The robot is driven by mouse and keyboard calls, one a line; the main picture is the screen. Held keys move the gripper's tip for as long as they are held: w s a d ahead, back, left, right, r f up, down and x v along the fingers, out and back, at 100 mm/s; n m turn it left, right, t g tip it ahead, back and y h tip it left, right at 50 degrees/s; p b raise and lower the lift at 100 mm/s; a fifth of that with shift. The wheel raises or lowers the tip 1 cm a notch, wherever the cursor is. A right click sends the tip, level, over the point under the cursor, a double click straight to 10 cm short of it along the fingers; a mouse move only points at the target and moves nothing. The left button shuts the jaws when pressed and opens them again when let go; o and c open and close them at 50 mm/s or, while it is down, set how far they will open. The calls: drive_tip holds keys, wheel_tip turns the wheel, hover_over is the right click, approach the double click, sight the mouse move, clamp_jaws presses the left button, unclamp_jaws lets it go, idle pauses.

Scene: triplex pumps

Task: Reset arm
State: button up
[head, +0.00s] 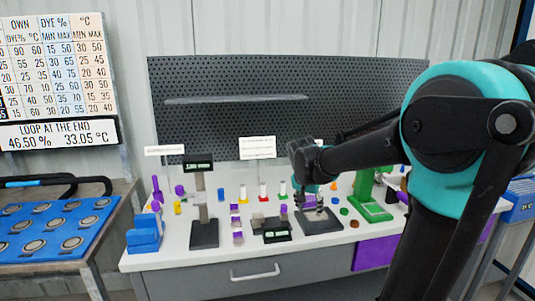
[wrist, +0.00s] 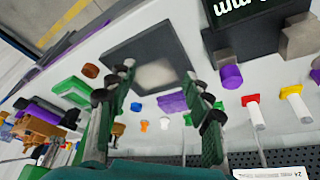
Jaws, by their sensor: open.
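My arm reaches in from the right of the head view, and my gripper (head: 311,190) hangs over the bench, near a dark square plate (head: 320,226). In the wrist view my gripper (wrist: 160,88) is open, its two dark green fingers spread apart with nothing held between them. The dark plate (wrist: 130,58) lies beyond the fingertips there, with a lighter patch on it. I cannot tell the exact height of the fingers above the bench.
The white bench (head: 225,255) carries several small coloured parts, a dark stand with a display (head: 203,235), a scale (head: 275,236) and a green press (head: 371,210). A perforated backboard (head: 230,130) rises behind.

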drive_tip(key=s+d+f+n+y, duration=0.1)
drive_tip(key=s+d+f+n, duration=0.1)
drive_tip(key=s+f, duration=0.5)
drive_tip(key=s+d+f+n+y, duration=0.1)
drive_tip(key=s+f+n, duration=0.3)
drive_tip(key=s, duration=0.9)
wheel_tip(320, 180, down, 3)
drive_tip(key=shift+d+r+t, duration=0.15)
drive_tip(key=shift+d+t, duration=0.15)
drive_tip(key=shift+d, duration=0.6)
drive_tip(key=shift+o, duration=0.2)
drive_tip(key=shift+s, duration=0.1)
